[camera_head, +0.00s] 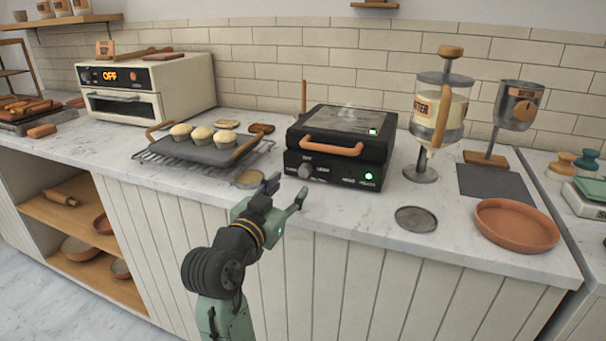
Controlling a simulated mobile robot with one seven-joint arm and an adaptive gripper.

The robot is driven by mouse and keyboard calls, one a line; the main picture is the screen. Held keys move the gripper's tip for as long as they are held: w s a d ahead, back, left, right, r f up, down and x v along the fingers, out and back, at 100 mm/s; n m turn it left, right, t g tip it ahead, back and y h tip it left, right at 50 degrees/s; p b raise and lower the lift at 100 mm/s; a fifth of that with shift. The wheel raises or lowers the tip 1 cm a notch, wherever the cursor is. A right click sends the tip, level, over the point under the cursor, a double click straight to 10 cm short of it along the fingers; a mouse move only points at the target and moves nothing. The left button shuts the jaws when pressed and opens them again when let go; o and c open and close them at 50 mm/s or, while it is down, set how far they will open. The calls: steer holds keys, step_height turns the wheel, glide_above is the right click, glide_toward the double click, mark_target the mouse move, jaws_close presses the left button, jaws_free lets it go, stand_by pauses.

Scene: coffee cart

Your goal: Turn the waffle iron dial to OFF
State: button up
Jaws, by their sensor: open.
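The waffle iron (338,147) is a black, closed appliance with an orange-brown front handle, on the marble counter. Its grey dial (306,171) is on the left of the front panel, with small labels around it. Which label it points to is too small to tell. A green light glows on the right of the panel, and faint steam shows above the lid. My gripper (286,187) is open and empty, low in front of the panel, just below and left of the dial and apart from it.
A rack with a muffin tray (208,150) stands left of the iron. A batter dispenser (438,110) stands close on its right, with a dark round disc (416,219) in front. A terracotta dish (516,226) is at the right. The cream oven (148,87) at the back left displays OFF.

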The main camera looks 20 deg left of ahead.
mark_target(303, 172)
steer(key=w, duration=0.2)
steer(key=w+p, duration=0.1)
steer(key=w, duration=0.3)
steer(key=shift+w+d, duration=0.3)
steer(key=shift+w, duration=0.05)
steer(key=shift+c, duration=0.6)
jaws_close()
